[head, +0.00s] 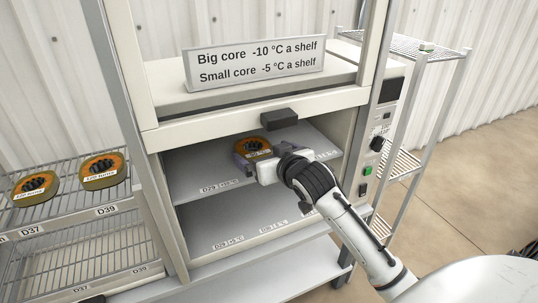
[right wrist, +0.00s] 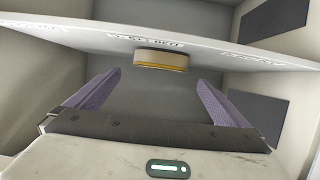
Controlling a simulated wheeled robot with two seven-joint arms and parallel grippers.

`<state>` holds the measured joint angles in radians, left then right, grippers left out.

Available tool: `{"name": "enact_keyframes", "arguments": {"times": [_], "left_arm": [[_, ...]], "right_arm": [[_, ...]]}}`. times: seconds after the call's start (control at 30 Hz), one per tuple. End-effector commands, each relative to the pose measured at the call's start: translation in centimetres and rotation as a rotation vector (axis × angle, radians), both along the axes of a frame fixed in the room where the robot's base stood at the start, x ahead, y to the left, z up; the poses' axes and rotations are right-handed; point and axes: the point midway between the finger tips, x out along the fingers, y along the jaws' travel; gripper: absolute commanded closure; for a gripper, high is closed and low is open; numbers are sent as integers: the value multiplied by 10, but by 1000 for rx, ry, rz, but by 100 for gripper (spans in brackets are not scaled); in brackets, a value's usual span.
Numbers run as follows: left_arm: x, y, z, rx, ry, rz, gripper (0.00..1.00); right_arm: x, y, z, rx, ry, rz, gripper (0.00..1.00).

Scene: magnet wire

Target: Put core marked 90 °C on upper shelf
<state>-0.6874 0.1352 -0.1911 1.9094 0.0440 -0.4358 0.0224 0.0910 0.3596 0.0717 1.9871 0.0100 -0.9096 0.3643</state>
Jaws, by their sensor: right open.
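A round orange core (head: 252,146) with a dark middle sits on the upper shelf (head: 200,184) inside the open cabinet. Its marking is too small to read. My right gripper (head: 253,161) is open and reaches into the cabinet from the front, close to the core. In the right wrist view, which shows the shelf upside down, the core (right wrist: 162,61) rests on the shelf near its edge. It lies just beyond the tips of the two purple fingers, roughly centred between them, with visible gaps at both sides. My left gripper is out of view.
Two cores (head: 34,187) (head: 101,169) lie on a wire rack at left. The cabinet's lower shelf (head: 215,227) looks empty. A raised door with a black handle (head: 281,118) is above my gripper. A sign (head: 255,62) stands on top; a control panel (head: 379,130) is at right.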

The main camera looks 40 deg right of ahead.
Motion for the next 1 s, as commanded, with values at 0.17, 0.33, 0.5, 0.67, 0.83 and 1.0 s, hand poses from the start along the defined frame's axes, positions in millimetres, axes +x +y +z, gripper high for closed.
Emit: {"name": "enact_keyframes", "arguments": {"times": [0.17, 0.33, 0.5, 0.67, 0.83, 1.0], "left_arm": [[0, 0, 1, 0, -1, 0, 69], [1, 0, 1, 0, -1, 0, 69], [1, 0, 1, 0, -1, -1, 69], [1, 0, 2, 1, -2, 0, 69], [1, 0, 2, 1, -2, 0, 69], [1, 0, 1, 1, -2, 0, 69]], "right_arm": [[-24, 5, 9, 1, 1, -1, 0], [-33, 8, 12, 0, 0, -1, 0], [-33, 8, 13, 1, 0, -1, 0], [-33, 8, 13, 1, 0, -1, 0], [-33, 8, 12, 1, 0, -1, 0], [-33, 8, 12, 1, 0, -1, 0]]}}
